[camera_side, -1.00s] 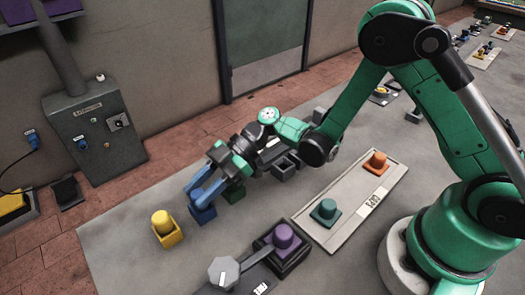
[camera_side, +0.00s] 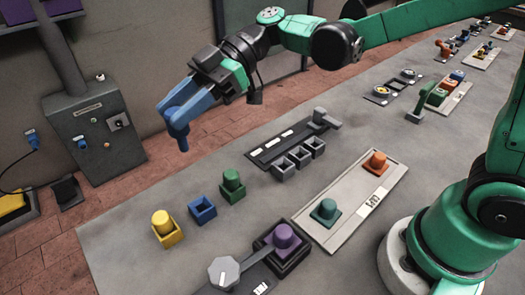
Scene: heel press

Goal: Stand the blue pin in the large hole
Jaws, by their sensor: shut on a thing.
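My gripper (camera_side: 177,112) is raised at the upper left, above and behind the coloured pins, with its blue fingers pointing down. It is shut on the blue pin (camera_side: 182,142), whose lower end shows below the fingertips, clear of the table. The fingers and the pin are similar in colour, so their border is hard to see. The blue square holder (camera_side: 202,211) on the table is empty. Three grey open sockets (camera_side: 298,158) stand in a row near the middle; I cannot tell which hole is the large one.
A yellow pin (camera_side: 162,222) and a green pin (camera_side: 231,179) stand in holders either side of the blue holder. A purple knob (camera_side: 284,236), a grey dial (camera_side: 223,271) and a pale tray (camera_side: 350,205) with teal and orange pins are nearby. A grey lever (camera_side: 322,117) stands behind the sockets.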

